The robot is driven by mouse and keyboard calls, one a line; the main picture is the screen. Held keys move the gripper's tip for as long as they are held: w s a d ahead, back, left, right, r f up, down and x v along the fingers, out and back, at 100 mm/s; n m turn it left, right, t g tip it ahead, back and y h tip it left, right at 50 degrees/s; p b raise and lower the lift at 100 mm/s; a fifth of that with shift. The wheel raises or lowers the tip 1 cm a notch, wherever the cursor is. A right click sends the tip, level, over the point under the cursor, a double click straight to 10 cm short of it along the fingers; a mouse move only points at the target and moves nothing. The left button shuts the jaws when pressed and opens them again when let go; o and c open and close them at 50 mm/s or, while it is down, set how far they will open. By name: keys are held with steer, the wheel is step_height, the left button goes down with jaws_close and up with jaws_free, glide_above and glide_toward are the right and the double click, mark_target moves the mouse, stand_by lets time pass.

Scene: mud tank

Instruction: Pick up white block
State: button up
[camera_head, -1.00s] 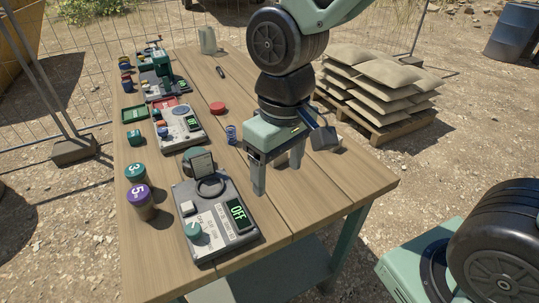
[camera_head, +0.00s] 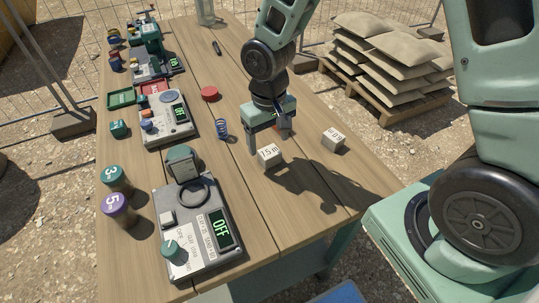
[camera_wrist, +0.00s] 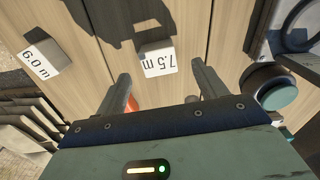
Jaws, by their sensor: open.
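Two white blocks stand on the wooden table. The one marked 7.5 m (camera_head: 268,156) is just in front of my gripper (camera_head: 271,140). The other, marked 6.0 m (camera_head: 333,140), is farther right. In the wrist view, the 7.5 m block (camera_wrist: 158,61) lies just beyond the fingertips and roughly between their lines. The 6.0 m block (camera_wrist: 46,60) is off to the left there. My gripper (camera_wrist: 162,76) is open, with no block between its fingers.
A grey device reading OFF (camera_head: 200,232) stands at the near left, with green (camera_head: 115,178) and purple (camera_head: 116,208) lidded jars beside it. A blue coil (camera_head: 222,129) and a red disc (camera_head: 210,94) lie left of my gripper. The table's right front is clear.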

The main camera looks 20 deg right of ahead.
mark_target(270, 152)
steer(key=shift+s+d+f+p, duration=0.1)
steer(key=shift+f+p, duration=0.05)
steer(key=shift+f, duration=1.2)
steer(key=shift+s+f+p, duration=0.1)
steer(key=shift+f+p, duration=0.05)
steer(key=shift+f, duration=1.2)
steer(key=shift+c, duration=0.3)
steer(key=c, duration=1)
